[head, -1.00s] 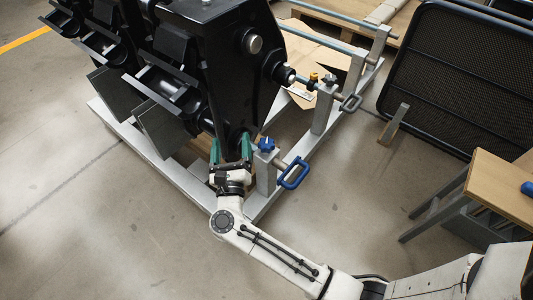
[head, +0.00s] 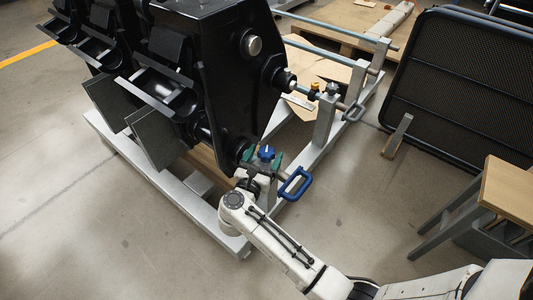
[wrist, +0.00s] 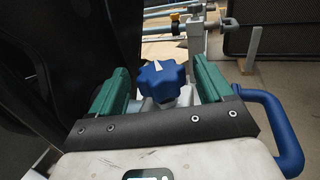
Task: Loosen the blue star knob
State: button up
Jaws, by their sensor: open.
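The blue star knob (head: 266,153) sits on top of a grey post at the front end of the rack, with a white pointer mark on it. In the wrist view the knob (wrist: 163,80) lies between the two green fingers, a little beyond their tips or level with them; I cannot tell the depth. My gripper (head: 262,160) is open, its fingers on either side of the knob with visible gaps. In the wrist view my gripper (wrist: 160,88) shows no contact with the knob. The grey post under the knob is partly hidden by my gripper.
A blue loop handle (head: 295,184) sticks out right of the knob. A black coupler machine (head: 232,90) stands close on the left. A second post with a grey knob (head: 332,89) is farther back. A black mesh panel (head: 470,80) and wooden table (head: 508,190) stand right.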

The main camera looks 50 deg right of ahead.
jog(key=shift+x, duration=1)
jog(key=c, duration=1)
